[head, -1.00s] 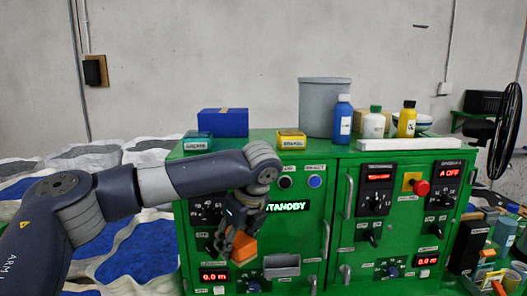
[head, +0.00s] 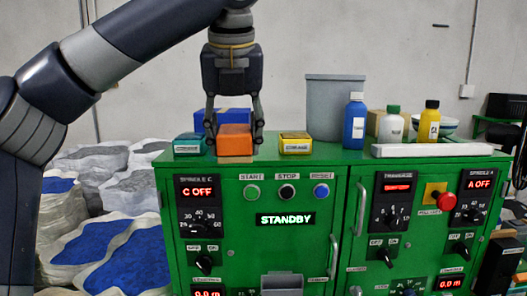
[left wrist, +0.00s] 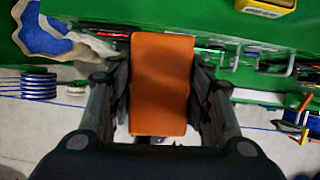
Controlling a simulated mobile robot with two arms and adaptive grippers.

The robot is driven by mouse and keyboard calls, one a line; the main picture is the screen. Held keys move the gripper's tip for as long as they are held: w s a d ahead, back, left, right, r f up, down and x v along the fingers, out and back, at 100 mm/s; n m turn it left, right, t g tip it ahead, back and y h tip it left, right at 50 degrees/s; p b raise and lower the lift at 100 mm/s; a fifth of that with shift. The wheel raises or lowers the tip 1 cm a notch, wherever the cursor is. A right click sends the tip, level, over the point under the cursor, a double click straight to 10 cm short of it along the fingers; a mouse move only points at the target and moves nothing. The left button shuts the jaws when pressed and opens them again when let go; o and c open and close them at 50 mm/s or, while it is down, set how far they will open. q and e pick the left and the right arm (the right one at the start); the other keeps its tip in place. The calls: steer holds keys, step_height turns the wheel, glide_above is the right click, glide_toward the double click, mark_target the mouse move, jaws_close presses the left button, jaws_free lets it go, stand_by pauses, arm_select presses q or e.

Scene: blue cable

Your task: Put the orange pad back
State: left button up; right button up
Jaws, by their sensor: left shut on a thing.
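The orange pad (head: 235,140) is between the fingers of my left gripper (head: 234,143), which points down at the left part of the green cabinet's top (head: 340,155). In the left wrist view the orange pad (left wrist: 161,85) is clasped on both sides by the fingers of my left gripper (left wrist: 161,95). There it overlaps the cabinet's front edge. I cannot tell whether it touches the top. A teal box (head: 189,145) is to its left and a yellow box (head: 295,143) to its right. My right gripper is not in view.
A blue box (head: 232,114) is behind the pad. A grey bin (head: 330,105), a blue bottle (head: 354,121), a white bottle (head: 393,124) and a yellow bottle (head: 429,122) stand farther right. Knobs and buttons project from the cabinet front (head: 270,245).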

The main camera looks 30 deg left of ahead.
arm_select(q)
steer(key=shift+s+r+m, duration=0.2)
steer(key=shift+r+m, duration=0.1)
steer(key=shift+r, duration=0.4)
steer(key=shift+w+a+r, duration=0.15)
steer(key=shift+w, duration=0.1)
steer(key=w+a+p, duration=0.1)
steer(key=w+a, duration=0.1)
steer(key=w, duration=0.2)
steer(key=w+a+p, duration=0.1)
steer(key=w+a, duration=0.1)
steer(key=w, duration=0.2)
steer(key=w+a+f+p, duration=0.1)
steer(key=w+a+p, duration=0.1)
steer(key=w, duration=0.2)
steer(key=shift+a+f, duration=0.1)
steer(key=shift+w+a+p, duration=0.3)
steer(key=shift+w, duration=0.25)
step_height(320, 180, down, 2)
steer(key=shift+f, duration=0.15)
steer(key=shift+a+f, duration=0.1)
steer(key=shift+f, duration=0.7)
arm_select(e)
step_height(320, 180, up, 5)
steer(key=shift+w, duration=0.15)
arm_select(q)
steer(key=shift+f, duration=0.1)
